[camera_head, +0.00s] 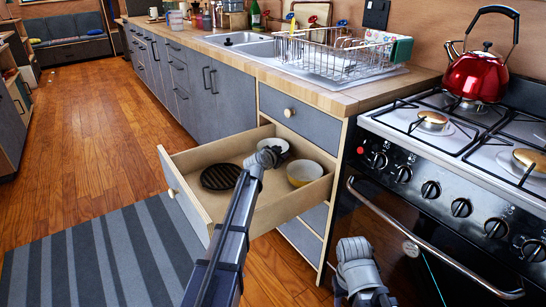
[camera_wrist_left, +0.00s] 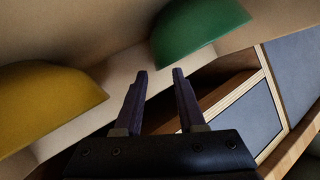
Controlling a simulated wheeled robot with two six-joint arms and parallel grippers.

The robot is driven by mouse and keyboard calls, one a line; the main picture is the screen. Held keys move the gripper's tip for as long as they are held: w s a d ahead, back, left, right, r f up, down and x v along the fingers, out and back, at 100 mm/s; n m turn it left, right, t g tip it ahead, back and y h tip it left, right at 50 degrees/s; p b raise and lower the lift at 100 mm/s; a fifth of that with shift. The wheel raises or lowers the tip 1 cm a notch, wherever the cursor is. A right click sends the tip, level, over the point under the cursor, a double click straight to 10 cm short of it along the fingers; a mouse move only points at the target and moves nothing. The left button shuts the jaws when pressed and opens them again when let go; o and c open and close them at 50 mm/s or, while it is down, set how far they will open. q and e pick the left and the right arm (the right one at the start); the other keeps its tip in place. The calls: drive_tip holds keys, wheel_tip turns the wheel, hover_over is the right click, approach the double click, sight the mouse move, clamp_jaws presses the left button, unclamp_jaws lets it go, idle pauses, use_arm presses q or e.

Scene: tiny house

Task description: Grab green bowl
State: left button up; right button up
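The green bowl (camera_wrist_left: 200,32) shows at the top of the left wrist view, just beyond my left fingertips and apart from them. In the head view a bowl with a pale inside (camera_head: 283,144), apparently the same one, sits at the back of the open drawer (camera_head: 237,150), partly hidden by my left arm. My left gripper (camera_wrist_left: 160,76) is open, with nothing between its fingers. In the head view the end of my left arm is over the drawer, and its fingers are hard to make out. My right gripper is not visible; only part of that arm shows at the bottom.
A yellow bowl (camera_head: 305,174) stands in the drawer, and it also shows in the left wrist view (camera_wrist_left: 45,103). A dark round trivet (camera_head: 221,176) lies left of my arm. The countertop (camera_head: 345,100) overhangs behind the drawer, and the stove (camera_head: 450,185) stands to the right.

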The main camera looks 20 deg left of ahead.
use_arm(q)
drive_tip(key=x, duration=0.3)
drive_tip(key=shift+w+d+f+b, duration=0.1)
drive_tip(key=shift+f+b, duration=0.05)
drive_tip(key=shift+b, duration=0.2)
clamp_jaws()
idle(1.0)
